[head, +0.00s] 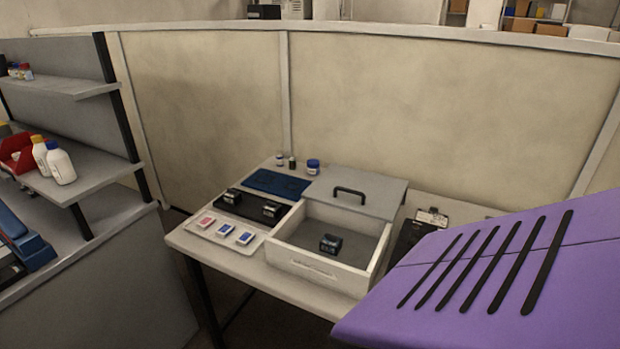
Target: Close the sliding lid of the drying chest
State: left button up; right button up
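The drying chest (313,275) is a white open-topped box on the table. Its grey sliding lid (378,186) with a black arched handle (350,192) covers only the back part, so the front part of the chest is open. A small dark device (330,244) sits inside on the grey floor. Neither of my grippers shows in the head view.
The chest stands on a light table (190,240). Left of it are a white tray (225,232) with small cards, a black tray (233,207) and a blue mat (275,183). Small jars (313,167) stand behind. A large purple slotted surface (500,280) blocks the lower right.

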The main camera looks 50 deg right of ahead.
aim_at(371, 195)
jog(key=z, duration=1.4)
